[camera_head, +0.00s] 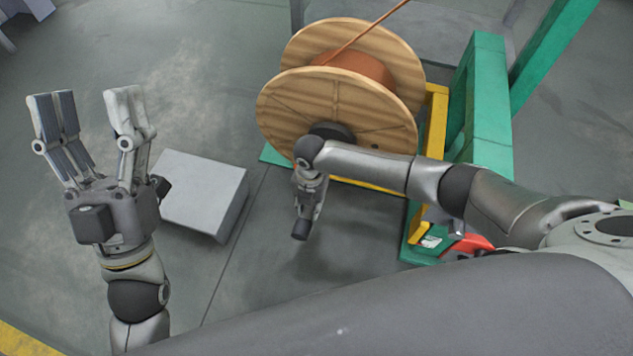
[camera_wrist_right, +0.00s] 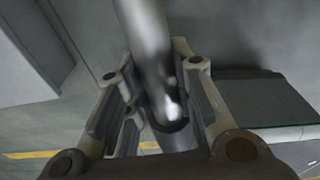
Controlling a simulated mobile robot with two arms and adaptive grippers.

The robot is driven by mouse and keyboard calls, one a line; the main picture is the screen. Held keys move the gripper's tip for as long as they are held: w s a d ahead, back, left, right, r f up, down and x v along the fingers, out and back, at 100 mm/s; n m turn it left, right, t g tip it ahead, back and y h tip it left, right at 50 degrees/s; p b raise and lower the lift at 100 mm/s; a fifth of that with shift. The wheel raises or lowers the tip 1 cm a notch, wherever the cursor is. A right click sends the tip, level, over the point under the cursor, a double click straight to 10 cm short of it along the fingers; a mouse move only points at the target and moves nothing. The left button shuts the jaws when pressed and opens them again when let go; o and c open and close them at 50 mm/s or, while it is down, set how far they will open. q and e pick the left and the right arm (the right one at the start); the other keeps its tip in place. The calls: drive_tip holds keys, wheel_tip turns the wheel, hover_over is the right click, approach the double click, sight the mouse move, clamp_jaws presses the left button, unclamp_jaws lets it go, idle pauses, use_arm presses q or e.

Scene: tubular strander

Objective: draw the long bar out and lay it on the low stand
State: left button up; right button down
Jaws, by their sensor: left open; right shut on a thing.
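The long bar (camera_wrist_right: 148,45) is a shiny round metal bar, lying between the fingers of my right gripper (camera_wrist_right: 157,115) in the right wrist view. The gripper is shut on it. In the head view the right gripper (camera_head: 310,190) is just in front of the wooden spool (camera_head: 335,100); my wrist hides part of it, and I cannot tell how far the bar sits in the spool's dark hub. The low stand (camera_head: 200,185) looks like a grey box on the floor, left of the right gripper, its visible top bare. My left gripper (camera_head: 90,115) is open, empty and raised, left of the stand.
The spool carries copper-coloured wire (camera_head: 355,65) that runs off to the upper right. A green frame (camera_head: 487,100) with a yellow bar (camera_head: 434,120) stands right of the spool, close to my right arm. The floor between stand and frame is clear.

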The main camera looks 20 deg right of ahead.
drive_tip(key=shift+s+a+r, duration=0.1)
drive_tip(key=shift+s+a, duration=0.15)
drive_tip(key=shift+s, duration=0.05)
drive_tip(key=shift+s+a+p, duration=0.35)
drive_tip(key=shift+s+p, duration=0.2)
drive_tip(key=shift+p, duration=0.15)
use_arm(q)
drive_tip(key=w+f+g+y, duration=0.2)
drive_tip(key=w+f+g, duration=0.3)
drive_tip(key=f, duration=0.2)
drive_tip(key=shift+w+d, duration=0.2)
use_arm(e)
drive_tip(key=shift+s+a, duration=0.25)
drive_tip(key=shift+s, duration=0.1)
use_arm(q)
drive_tip(key=shift+r, duration=0.15)
idle(1.4)
